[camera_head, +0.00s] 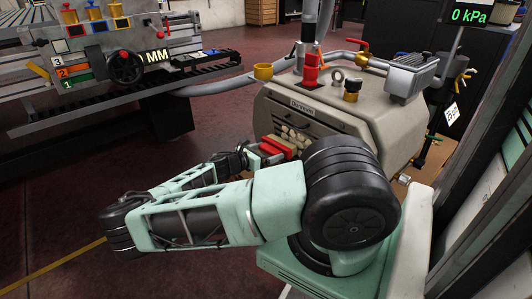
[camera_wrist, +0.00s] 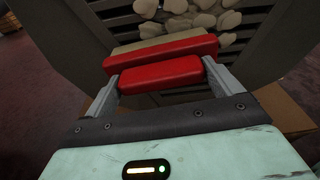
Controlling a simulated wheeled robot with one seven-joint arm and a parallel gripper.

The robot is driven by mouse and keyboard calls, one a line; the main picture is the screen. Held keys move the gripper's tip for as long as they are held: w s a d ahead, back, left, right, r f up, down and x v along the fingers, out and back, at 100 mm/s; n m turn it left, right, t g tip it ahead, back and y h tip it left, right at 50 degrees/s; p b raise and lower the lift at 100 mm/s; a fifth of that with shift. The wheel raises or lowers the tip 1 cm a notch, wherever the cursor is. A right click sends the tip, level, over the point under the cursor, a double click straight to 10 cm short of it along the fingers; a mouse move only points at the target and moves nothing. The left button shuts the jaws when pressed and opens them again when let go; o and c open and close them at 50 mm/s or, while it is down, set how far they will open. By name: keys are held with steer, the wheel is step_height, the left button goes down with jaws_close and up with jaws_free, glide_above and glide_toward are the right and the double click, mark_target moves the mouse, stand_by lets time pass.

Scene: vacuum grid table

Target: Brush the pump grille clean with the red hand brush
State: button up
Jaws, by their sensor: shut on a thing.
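The red hand brush (camera_wrist: 162,54) is between the fingers of my gripper (camera_wrist: 162,75), which is shut on it. A pale strip runs along the brush's far side. The pump grille (camera_wrist: 262,40) is a dark slatted panel beyond the brush, with a cluster of pale chips or flakes (camera_wrist: 190,14) on it. In the head view the brush (camera_head: 276,149) is at the front of the beige pump (camera_head: 377,122), below its nameplate, and pale flakes (camera_head: 294,135) show just above it. My arm hides the lower part of the grille. I cannot tell whether the bristles touch the slats.
A metal bench (camera_head: 62,127) with a black handwheel and coloured valves stands at the left. A grey hose (camera_head: 235,82) runs from it toward the pump. Red floor is open at the lower left.

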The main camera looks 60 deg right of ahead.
steer(key=shift+s+d, duration=0.2)
steer(key=shift+d, duration=0.35)
